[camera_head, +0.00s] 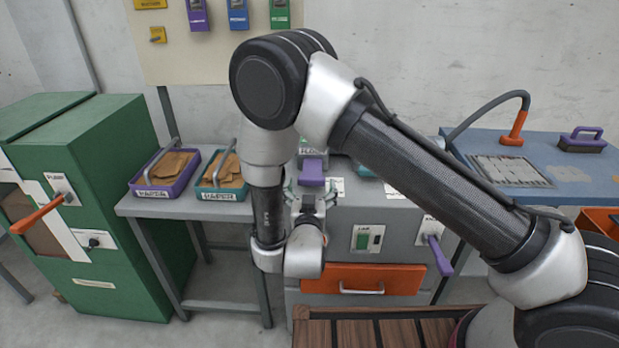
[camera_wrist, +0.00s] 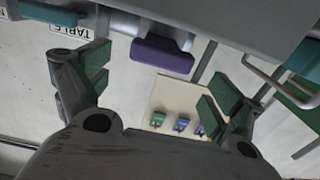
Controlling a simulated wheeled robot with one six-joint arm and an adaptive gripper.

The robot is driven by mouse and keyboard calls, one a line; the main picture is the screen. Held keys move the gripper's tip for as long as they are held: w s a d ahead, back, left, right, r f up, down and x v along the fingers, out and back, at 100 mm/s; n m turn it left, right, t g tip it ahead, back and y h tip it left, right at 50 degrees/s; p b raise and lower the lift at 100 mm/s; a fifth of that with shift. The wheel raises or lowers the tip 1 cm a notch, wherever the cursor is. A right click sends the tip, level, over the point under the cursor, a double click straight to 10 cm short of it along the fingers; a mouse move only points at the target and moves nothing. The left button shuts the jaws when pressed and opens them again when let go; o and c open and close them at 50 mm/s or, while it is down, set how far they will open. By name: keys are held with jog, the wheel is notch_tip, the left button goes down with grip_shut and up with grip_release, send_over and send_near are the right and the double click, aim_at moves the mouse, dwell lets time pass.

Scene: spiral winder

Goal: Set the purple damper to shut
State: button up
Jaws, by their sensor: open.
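A purple block-shaped handle (camera_head: 312,172) stands out from the top of the grey machine (camera_head: 387,215), by a partly hidden label. It also shows in the wrist view (camera_wrist: 162,55) on a short grey mount. A second purple lever (camera_head: 439,256) hangs tilted on the machine's front, right of the green switch. I cannot read from the labels which one is the damper. My gripper (camera_head: 311,198) is open and empty just below and in front of the upper purple handle. In the wrist view the handle lies between the lines of the two spread fingers (camera_wrist: 160,75), apart from both.
An orange drawer (camera_head: 365,280) sits below the machine's front. Purple (camera_head: 135,187) and teal (camera_head: 203,182) trays stand on the left bench. A green cabinet (camera_head: 110,180) with an orange lever is far left. A blue table (camera_head: 560,165) is at right.

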aim_at(311, 175)
jog(key=w, duration=0.5)
jog(key=shift+d, duration=0.1)
jog(key=c, duration=1.5)
jog(key=shift+o, duration=0.2)
jog(key=shift+w, duration=1.5)
jog(key=o, duration=1.5)
jog(key=shift+c, duration=0.2)
jog(key=shift+s, duration=0.1)
jog(key=s, duration=1.2)
